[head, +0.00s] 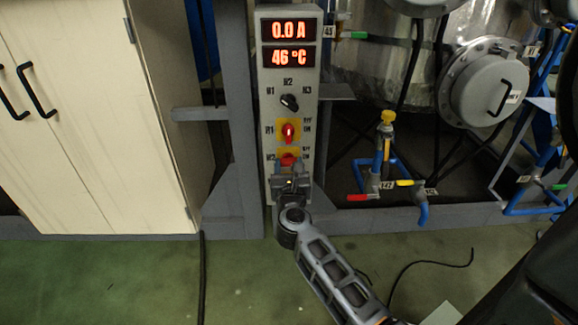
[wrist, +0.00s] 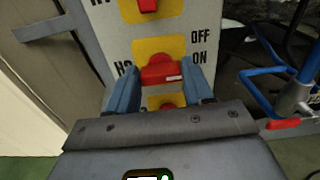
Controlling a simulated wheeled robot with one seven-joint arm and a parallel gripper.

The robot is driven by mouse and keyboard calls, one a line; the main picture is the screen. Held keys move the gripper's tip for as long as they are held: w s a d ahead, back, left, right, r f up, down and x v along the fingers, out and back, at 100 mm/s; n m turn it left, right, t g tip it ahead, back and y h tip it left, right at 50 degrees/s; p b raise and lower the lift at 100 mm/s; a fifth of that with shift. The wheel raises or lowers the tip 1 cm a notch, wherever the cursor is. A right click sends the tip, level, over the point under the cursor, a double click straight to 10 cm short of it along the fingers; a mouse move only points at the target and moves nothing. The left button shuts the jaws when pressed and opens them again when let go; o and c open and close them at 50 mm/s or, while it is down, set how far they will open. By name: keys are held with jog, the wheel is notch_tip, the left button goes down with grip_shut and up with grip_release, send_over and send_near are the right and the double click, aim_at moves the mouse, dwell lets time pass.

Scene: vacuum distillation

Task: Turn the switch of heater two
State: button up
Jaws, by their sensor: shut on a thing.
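The control panel (head: 268,112) is a tall grey box with red-handled switches on yellow plates. The heater two switch (head: 288,159) is the lower one showing in the head view, beside a partly hidden label. In the wrist view its red handle (wrist: 160,70) lies crosswise, with OFF and ON printed to its right. My gripper (wrist: 160,80) is shut on this handle, one blue-grey finger on each side. In the head view my gripper (head: 289,170) covers the panel below the switch.
Another red switch (head: 288,132) sits just above, its handle upright. Higher are a black selector knob (head: 289,102) and displays (head: 289,43) reading 0.0 A and 46 °C. Part of another yellow plate (wrist: 165,101) shows below. A grey frame post (head: 236,120) stands left; pipes and valves (head: 387,150) stand right.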

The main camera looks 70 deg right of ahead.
jog(key=n+p, duration=0.2)
jog(key=n, duration=0.1)
jog(key=n+p, duration=0.1)
jog(key=p, duration=0.1)
jog(key=shift+w+r, duration=0.15)
jog(key=shift+r, duration=0.1)
jog(key=n+p, duration=0.3)
jog(key=n, duration=0.1)
jog(key=shift+w+a+f+n+p, duration=0.1)
jog(key=shift+n+p, duration=0.25)
jog(key=shift+n, duration=0.05)
jog(key=n+p, duration=0.3)
jog(key=n, duration=0.2)
jog(key=shift+f+p, duration=0.2)
jog(key=shift+p, duration=0.15)
jog(key=shift+f+n+p, duration=0.2)
jog(key=shift+n+p, duration=0.7)
jog(key=shift+n, duration=1.2)
jog(key=o, duration=1)
jog(key=shift+o, duration=0.2)
jog(key=shift+a, duration=0.1)
